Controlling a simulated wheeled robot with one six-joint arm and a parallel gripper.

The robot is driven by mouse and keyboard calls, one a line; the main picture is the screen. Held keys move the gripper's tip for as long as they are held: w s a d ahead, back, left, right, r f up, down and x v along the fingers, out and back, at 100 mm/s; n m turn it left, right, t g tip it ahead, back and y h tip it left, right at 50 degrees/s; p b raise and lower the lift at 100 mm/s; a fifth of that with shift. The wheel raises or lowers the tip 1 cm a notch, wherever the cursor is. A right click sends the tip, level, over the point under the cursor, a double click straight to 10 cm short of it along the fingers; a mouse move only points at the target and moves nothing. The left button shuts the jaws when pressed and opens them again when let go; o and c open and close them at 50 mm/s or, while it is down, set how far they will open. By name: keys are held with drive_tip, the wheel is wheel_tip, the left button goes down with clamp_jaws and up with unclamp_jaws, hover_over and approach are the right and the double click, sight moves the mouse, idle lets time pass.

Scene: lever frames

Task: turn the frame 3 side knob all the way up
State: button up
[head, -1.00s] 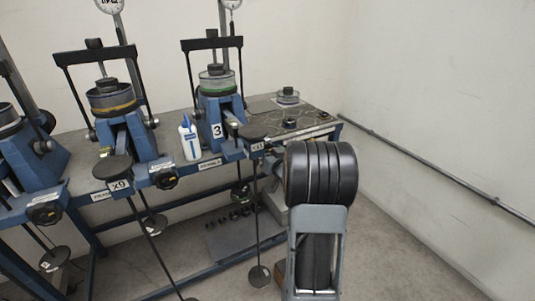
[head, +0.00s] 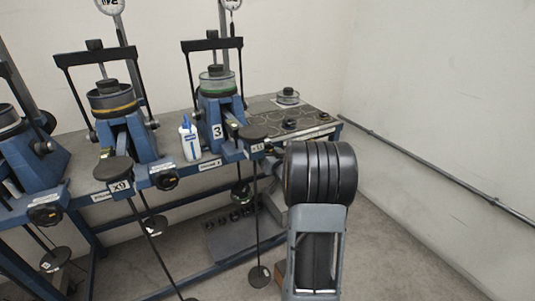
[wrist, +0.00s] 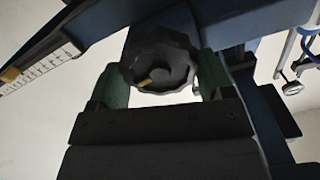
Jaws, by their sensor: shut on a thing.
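Frame 3 (head: 217,110) is the blue lever frame with the number 3 plate, right of the others in the head view. Its side knob is hidden there behind my arm, as is my gripper. In the wrist view the dark, lobed side knob (wrist: 158,52) has a small yellow-brown mark on its face. My gripper (wrist: 161,82) has green-padded fingers on the left and right of this knob and is shut on it.
A white bottle (head: 190,140) stands on the bench left of frame 3. Hanging weight rods (head: 258,220) drop below the levers. A wall rail (head: 430,173) runs along the right. The wrist view shows a pale scale strip (wrist: 45,68) at left.

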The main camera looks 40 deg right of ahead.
drive_tip(key=o, duration=0.9)
drive_tip(key=shift+o, duration=0.2)
drive_tip(key=s+a, duration=0.2)
drive_tip(key=s, duration=1.1)
drive_tip(key=shift+s+p, duration=0.3)
drive_tip(key=shift+s, duration=0.05)
